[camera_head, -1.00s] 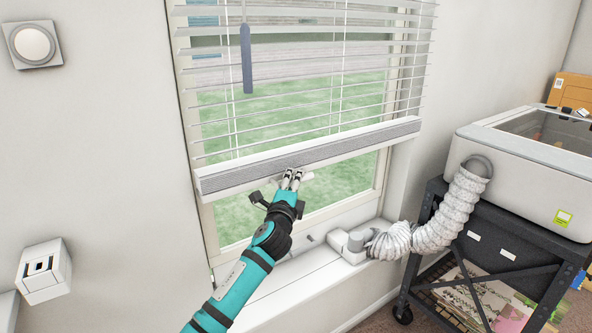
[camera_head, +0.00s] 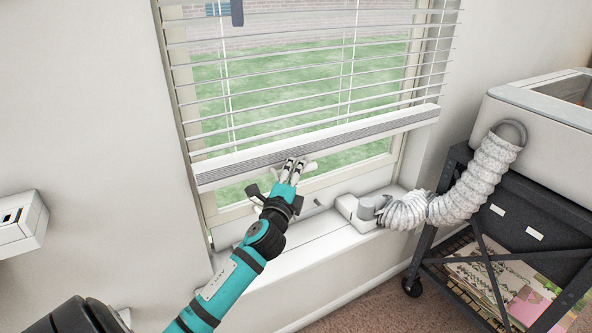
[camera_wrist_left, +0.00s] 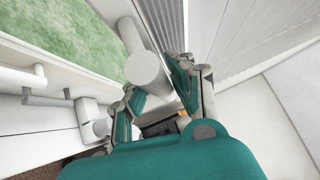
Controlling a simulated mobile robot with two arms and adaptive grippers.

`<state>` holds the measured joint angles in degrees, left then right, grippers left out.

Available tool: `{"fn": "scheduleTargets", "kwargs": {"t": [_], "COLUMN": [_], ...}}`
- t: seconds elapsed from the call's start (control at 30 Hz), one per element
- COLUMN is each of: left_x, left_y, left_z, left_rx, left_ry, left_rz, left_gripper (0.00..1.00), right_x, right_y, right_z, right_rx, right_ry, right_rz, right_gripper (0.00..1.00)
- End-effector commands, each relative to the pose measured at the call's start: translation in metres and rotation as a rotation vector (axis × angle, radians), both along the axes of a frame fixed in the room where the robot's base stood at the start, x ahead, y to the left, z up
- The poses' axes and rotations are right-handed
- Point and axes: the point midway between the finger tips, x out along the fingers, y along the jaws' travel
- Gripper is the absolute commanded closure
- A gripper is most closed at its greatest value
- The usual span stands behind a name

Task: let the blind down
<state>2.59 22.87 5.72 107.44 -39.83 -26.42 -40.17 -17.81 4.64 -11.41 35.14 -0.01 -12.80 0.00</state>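The white slatted blind (camera_head: 300,72) hangs partway down the window, its grey-edged bottom rail (camera_head: 380,125) a short way above the sill. A white handle (camera_head: 308,168) sticks out under the rail. My left gripper (camera_head: 293,166) is at this handle, just below the rail's middle. The fingers hide part of the handle. My right gripper is not in view.
The window sill (camera_head: 300,250) carries a grey-white fitting (camera_head: 358,210) joined to a ribbed hose (camera_head: 470,190). The hose runs to a white machine (camera_head: 545,120) on a black cart (camera_head: 510,235) at right. A white wall box (camera_head: 20,225) is at left.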

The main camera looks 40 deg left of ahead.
Motion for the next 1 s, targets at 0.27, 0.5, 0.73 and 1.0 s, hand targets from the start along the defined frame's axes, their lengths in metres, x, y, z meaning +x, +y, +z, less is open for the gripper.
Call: {"fn": "scheduleTargets", "kwargs": {"t": [0.27, 0.5, 0.73, 1.0], "left_x": [0.0, -0.005, -0.043, -0.092], "left_y": [0.0, -0.003, -0.018, -0.037], "left_z": [0.0, -0.001, -0.008, -0.015], "left_rx": [0.0, -0.002, -0.004, -0.004], "left_ry": [-0.001, 0.0, 0.002, 0.002], "left_rz": [-0.001, -0.002, -0.001, 0.0], "left_gripper": [0.56, 0.56, 0.56, 0.56], "right_x": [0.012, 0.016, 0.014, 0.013], "right_y": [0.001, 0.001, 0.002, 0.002], "right_z": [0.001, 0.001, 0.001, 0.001], "right_rx": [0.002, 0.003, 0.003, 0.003], "right_ry": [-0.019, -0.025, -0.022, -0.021], "right_rz": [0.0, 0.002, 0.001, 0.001], "right_gripper": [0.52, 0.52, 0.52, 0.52]}}
